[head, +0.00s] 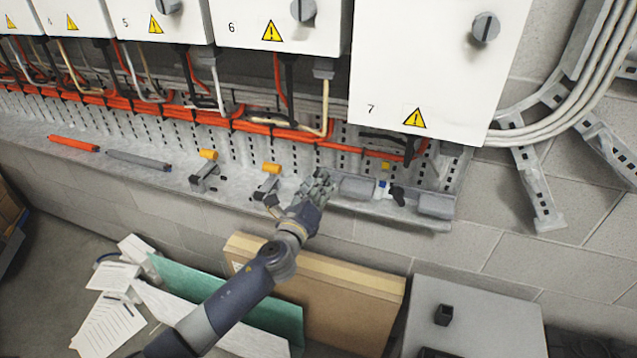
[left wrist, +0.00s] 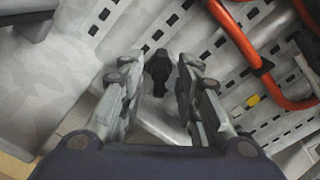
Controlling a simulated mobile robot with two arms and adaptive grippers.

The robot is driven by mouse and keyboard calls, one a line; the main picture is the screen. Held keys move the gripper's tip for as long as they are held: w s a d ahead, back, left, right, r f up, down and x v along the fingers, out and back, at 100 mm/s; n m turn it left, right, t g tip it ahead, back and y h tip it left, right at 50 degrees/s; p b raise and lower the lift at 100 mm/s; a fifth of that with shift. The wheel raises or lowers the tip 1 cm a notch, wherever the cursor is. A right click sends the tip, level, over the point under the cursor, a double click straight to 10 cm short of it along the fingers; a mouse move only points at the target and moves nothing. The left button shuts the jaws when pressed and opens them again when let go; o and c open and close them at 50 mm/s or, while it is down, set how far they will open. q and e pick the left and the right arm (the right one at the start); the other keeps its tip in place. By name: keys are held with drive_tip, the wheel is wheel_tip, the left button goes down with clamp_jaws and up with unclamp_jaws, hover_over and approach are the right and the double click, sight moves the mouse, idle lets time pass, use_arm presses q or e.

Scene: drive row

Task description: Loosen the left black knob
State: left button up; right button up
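A small black knob (left wrist: 158,68) shows in the left wrist view, between the fingers of my left gripper (left wrist: 158,75). The fingers are open, with a narrow gap visible on each side of the knob. In the head view my left gripper (head: 318,186) is over the metal ledge, beside a grey block, and hides the knob there. Another black knob-like part (head: 398,195) stands farther right on the ledge. I cannot tell whether the fingertips touch the knob. My right gripper is not in view.
The metal ledge (head: 110,171) runs below white numbered boxes (head: 430,60) and orange cables. Two clamps with orange ends (head: 208,154) stand left of my gripper. Grey blocks (head: 437,205) stand to the right. A cardboard box (head: 340,295) leans below.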

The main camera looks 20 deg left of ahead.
use_arm(q)
drive_tip(key=shift+w, duration=0.6)
clamp_jaws()
drive_tip(key=n, duration=2)
drive_tip(key=shift+f, duration=0.3)
